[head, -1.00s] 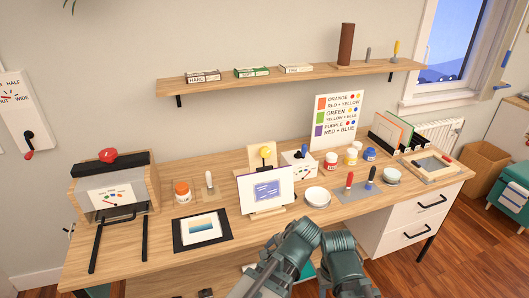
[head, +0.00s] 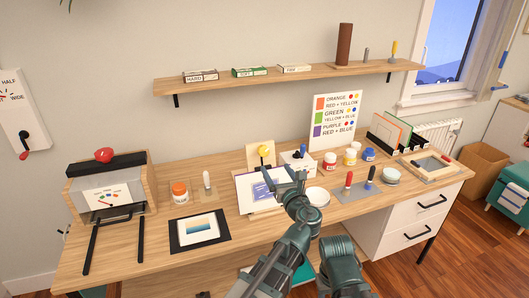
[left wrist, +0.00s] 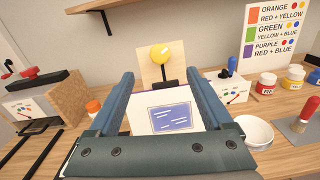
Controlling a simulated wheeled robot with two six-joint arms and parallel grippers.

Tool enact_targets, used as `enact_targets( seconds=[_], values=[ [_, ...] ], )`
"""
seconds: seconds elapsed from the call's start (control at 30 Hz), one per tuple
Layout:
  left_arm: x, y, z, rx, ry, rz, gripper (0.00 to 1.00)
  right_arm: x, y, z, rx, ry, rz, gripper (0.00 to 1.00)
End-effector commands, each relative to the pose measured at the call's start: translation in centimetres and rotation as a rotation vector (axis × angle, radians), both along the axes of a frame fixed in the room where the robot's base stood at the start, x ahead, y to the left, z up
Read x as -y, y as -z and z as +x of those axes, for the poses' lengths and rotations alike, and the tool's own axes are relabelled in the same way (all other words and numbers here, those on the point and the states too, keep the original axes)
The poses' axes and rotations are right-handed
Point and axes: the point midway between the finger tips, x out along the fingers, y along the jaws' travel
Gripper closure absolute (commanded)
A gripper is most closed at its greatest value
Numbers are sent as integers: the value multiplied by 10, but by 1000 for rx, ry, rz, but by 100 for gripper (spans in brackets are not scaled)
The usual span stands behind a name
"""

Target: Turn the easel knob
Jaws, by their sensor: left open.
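The yellow round easel knob (head: 264,151) stands on the wooden easel (head: 253,156), above a white board with a blue picture (head: 246,192). In the left wrist view the knob (left wrist: 159,54) sits on a dark stem against the pale wood, just beyond the fingertips. My left gripper (head: 284,176) is open and empty, raised in front of the board and below the knob, and hides part of the board. In the left wrist view its fingers (left wrist: 160,75) stand either side of the board, apart from the knob. My right gripper is not in view.
A white box with a small dial (head: 298,160) stands right of the easel. A white bowl (head: 318,196), paint jars (head: 351,157) and upright-handled tools (head: 348,180) stand further right. An orange-lidded jar (head: 180,191) and a framed picture (head: 199,229) are at the left.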

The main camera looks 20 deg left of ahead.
Motion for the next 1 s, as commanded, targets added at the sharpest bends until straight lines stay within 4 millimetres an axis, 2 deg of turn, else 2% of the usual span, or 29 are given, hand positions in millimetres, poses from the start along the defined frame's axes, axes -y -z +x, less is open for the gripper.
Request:
enact_targets(
  seconds=[0.3, 0.5, 0.7, 1.0],
  values=[
    [-35, 0, 57, 0, -5, -3, 16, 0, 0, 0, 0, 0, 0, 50],
    [-54, 0, 85, 0, -4, -3, 16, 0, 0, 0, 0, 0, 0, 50],
    [-65, 0, 102, 0, -2, -4, 16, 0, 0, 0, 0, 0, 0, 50],
    [-69, 0, 106, 0, -2, -4, 16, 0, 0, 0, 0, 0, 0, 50]
  ],
)
